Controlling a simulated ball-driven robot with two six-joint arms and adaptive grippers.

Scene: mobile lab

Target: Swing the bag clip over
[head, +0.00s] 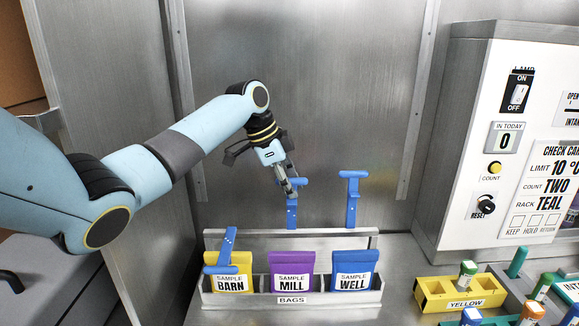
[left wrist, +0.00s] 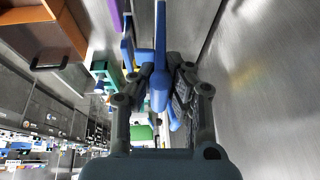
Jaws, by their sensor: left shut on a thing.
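My left gripper (head: 288,186) is shut on the upper part of the blue clip (head: 292,214) behind the purple MILL bag (head: 291,263). That clip stands upright. In the left wrist view, the gripper's fingers (left wrist: 160,80) close around the blue clip (left wrist: 160,35). Another blue clip (head: 352,203) stands upright, untouched, behind the blue WELL bag (head: 351,262). A third blue clip (head: 228,247) lies tilted across the front of the yellow BARN bag (head: 242,259), its crossbar low at the left. My right gripper is out of view.
The bags stand in a grey rack labelled BAGS (head: 325,300), with a rail behind them and a metal wall close behind. A yellow rack (head: 437,297) with coloured tubes stands to the right, below a white control cabinet (head: 462,130). Bare bench lies between the racks.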

